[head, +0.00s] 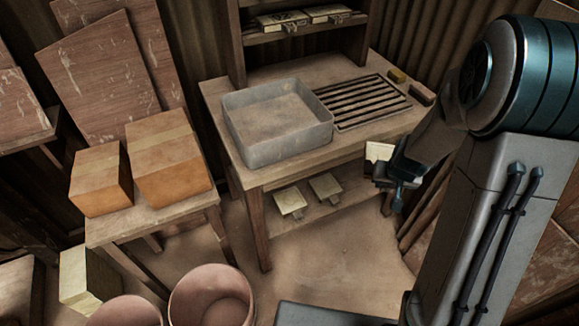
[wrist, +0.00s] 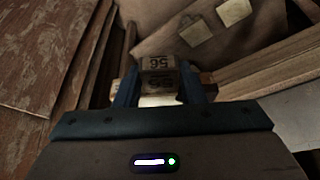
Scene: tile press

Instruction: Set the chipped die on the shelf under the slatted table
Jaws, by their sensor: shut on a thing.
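My gripper (head: 390,176) is shut on a pale block-like die (head: 378,153), held at the right front of the slatted table (head: 240,160). In the wrist view the die (wrist: 158,64) sits between the two fingers and shows dark marks that read like 56. I cannot make out a chip on it. The table has a dark slatted grate (head: 372,103) in its top. The shelf's right end is partly hidden by my arm.
A grey tray (head: 277,125) stands on the tabletop, with small blocks (head: 421,94) at its right end. Two more dies (head: 283,20) lie on the upper rack. Cardboard boxes (head: 168,165) and pink buckets (head: 212,297) stand left. The lower shelf's right part looks clear.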

